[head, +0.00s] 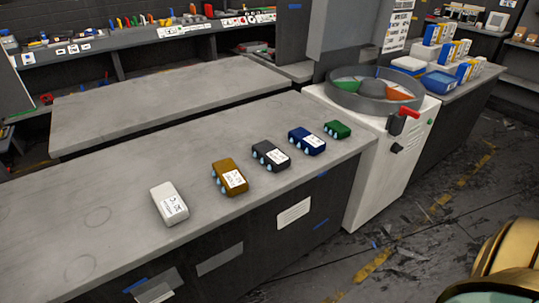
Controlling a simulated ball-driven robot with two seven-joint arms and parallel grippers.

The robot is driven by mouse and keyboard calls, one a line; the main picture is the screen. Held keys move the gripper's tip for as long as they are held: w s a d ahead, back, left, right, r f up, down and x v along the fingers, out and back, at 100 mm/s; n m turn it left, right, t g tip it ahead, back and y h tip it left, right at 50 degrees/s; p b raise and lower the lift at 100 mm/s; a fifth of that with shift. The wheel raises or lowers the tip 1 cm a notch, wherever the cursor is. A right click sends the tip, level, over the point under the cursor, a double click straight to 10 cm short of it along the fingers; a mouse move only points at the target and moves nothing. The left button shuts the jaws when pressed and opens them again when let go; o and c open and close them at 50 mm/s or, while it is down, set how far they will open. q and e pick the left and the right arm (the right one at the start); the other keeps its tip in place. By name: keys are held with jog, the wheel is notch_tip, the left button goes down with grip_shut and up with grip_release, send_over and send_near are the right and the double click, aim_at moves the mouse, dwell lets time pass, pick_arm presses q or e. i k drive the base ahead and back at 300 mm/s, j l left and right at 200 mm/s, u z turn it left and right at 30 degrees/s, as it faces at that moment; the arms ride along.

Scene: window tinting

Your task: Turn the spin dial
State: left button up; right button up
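A white cabinet-like machine (380,170) stands at the right end of the grey counter. On its top is a round grey drum (345,97) with a wheel of green (346,86), white and orange (391,92) sectors around a grey hub (374,89). A red handle or lever (410,113) sticks out at the machine's upper front corner. A small black knob (397,148) sits on its front face below. I cannot tell which of these is the spin dial. Neither gripper is in view.
The grey counter (110,225) holds a row of small blocks: white (169,203), brown (228,177), black (270,155), blue (306,140) and green (337,129). Blue bins and boxes (437,78) stand behind the machine. Open floor (430,215) lies right of it.

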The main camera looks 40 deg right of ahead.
aim_at(396, 148)
jog(key=z, duration=1.8)
